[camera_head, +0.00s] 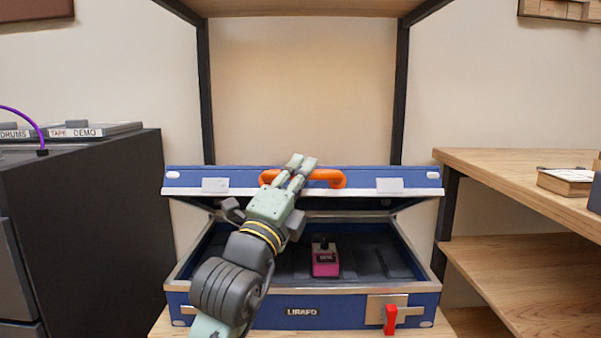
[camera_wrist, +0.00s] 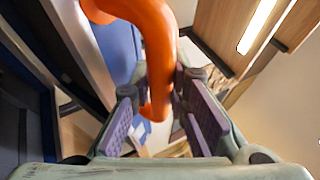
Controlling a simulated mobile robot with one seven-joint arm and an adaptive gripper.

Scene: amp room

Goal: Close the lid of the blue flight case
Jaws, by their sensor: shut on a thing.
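The blue flight case (camera_head: 260,313) stands on a wooden shelf, its lid (camera_head: 370,180) partly open and tilted above the base. An orange handle (camera_head: 328,178) is on the lid's front edge. In the wrist view the orange handle (camera_wrist: 155,60) runs between the two padded fingers (camera_wrist: 155,115). A pink pedal (camera_head: 325,260) lies inside the case on the dark lining. A red latch (camera_head: 391,319) is at the base's front right.
A dark cabinet (camera_head: 90,210) with labelled boxes (camera_head: 95,130) and a purple cable stands at the left. A wooden shelf unit (camera_head: 510,175) with a book (camera_head: 566,182) stands at the right. Black uprights (camera_head: 205,90) flank the case behind.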

